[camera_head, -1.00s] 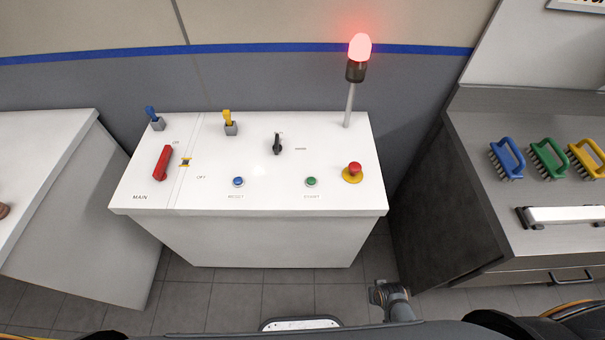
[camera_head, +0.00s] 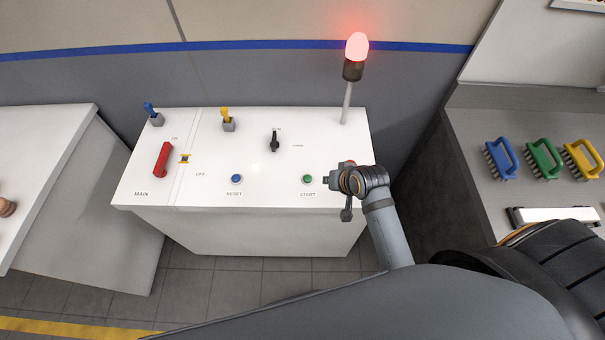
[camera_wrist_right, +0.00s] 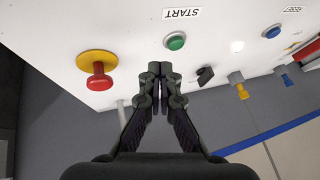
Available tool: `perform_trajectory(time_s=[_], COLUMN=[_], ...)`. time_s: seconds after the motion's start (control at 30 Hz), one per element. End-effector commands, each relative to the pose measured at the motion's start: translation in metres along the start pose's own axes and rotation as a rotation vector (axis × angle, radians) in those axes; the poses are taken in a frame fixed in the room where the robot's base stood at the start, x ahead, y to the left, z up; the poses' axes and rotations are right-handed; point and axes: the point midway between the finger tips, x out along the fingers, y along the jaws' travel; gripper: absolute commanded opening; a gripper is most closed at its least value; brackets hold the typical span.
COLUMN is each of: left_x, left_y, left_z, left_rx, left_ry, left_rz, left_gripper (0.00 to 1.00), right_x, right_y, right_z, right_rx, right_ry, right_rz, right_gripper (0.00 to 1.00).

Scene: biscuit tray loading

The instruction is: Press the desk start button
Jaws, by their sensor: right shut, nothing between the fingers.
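The green start button (camera_head: 307,179) sits on the front right of the white control desk (camera_head: 262,195), above a START label. It also shows in the right wrist view (camera_wrist_right: 176,42), just beyond my fingertips. My right gripper (camera_head: 329,181) is close to the right of the button in the head view, apart from it in the picture. In the right wrist view my right gripper (camera_wrist_right: 160,70) has its fingers together with nothing between them. Whether the fingertips touch the desk cannot be told. My left gripper is not in view.
A red emergency stop (camera_wrist_right: 99,80) on a yellow base is close by, mostly hidden behind my arm in the head view. A blue reset button (camera_head: 236,179), black selector (camera_head: 274,140), red main lever (camera_head: 162,160) and glowing red lamp (camera_head: 357,47) stand on the desk.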

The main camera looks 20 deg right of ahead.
Motion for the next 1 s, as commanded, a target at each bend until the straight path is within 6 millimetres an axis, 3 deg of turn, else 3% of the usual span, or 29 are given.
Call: perform_trajectory(time_s=[0.1,0.3,0.77,1.0], left_x=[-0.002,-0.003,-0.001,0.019], left_y=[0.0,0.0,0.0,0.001], left_z=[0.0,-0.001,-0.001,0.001], left_rx=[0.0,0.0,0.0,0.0], left_ry=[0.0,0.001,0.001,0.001], left_rz=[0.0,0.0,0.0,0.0], left_gripper=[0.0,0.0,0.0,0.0], right_x=[0.003,0.004,0.006,0.02], right_y=[-0.029,-0.052,-0.054,-0.05], right_z=[-0.032,-0.059,-0.061,-0.052], right_rx=[0.107,0.203,0.214,0.214], right_ry=[0.068,0.121,0.126,0.127], right_rz=[-0.086,-0.163,-0.172,-0.172], right_gripper=[0.0,0.0,0.0,0.0])
